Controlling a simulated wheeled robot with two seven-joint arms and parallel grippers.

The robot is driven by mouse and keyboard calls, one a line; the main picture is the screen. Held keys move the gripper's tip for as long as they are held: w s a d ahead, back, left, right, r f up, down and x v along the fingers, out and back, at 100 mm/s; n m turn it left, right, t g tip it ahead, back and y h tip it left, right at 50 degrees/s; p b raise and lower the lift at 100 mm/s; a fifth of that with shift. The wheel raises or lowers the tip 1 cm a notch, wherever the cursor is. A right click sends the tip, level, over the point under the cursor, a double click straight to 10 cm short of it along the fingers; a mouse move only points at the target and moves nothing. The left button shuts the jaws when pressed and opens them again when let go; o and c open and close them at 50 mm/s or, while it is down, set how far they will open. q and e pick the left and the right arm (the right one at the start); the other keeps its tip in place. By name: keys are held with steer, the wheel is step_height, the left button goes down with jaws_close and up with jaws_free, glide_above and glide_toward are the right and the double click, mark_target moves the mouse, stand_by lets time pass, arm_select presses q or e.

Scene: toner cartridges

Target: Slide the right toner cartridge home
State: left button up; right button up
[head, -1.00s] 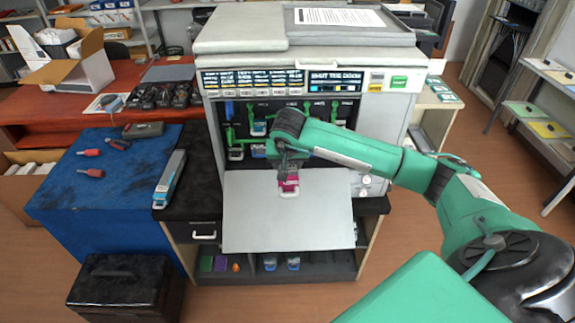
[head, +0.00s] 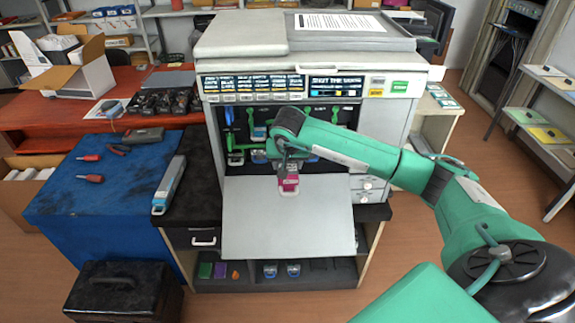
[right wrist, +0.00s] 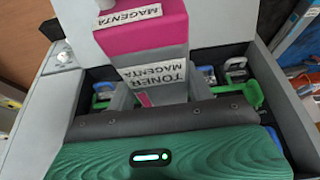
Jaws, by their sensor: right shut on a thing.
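The magenta toner cartridge (head: 289,185) is in my right gripper (head: 290,163), in front of the printer's open bay and above its lowered front door (head: 287,220). In the right wrist view the cartridge (right wrist: 148,36) shows a magenta end and a grey body with "TONER MAGENTA" labels. My right gripper is shut on it; its fingertips are mostly hidden there. The bay (head: 322,117) of the printer (head: 408,125) shows green levers and other cartridges at the left. My forearm and gripper cover much of its middle and right. My left gripper is not in view.
A long grey cartridge (head: 169,185) lies on the dark counter left of the printer. A blue bench (head: 75,200) holds red-handled tools. A black box (head: 123,290) stands on the floor. The lowered door juts out under my gripper, and bay walls flank it.

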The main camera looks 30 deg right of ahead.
steer(key=shift+w+d+b, duration=0.35)
steer(key=shift+w+d, duration=0.05)
steer(key=shift+w, duration=0.3)
steer(key=shift+w+d+b, duration=0.3)
steer(key=shift+w+d, duration=0.1)
steer(key=shift+w, duration=0.25)
steer(key=o, duration=1.7)
steer(key=shift+s, duration=0.1)
steer(key=shift+f, duration=0.15)
steer(key=shift+s+a, duration=0.55)
steer(key=shift+s, duration=0.3)
steer(key=shift+s+a, duration=0.5)
steer(key=shift+s, duration=0.35)
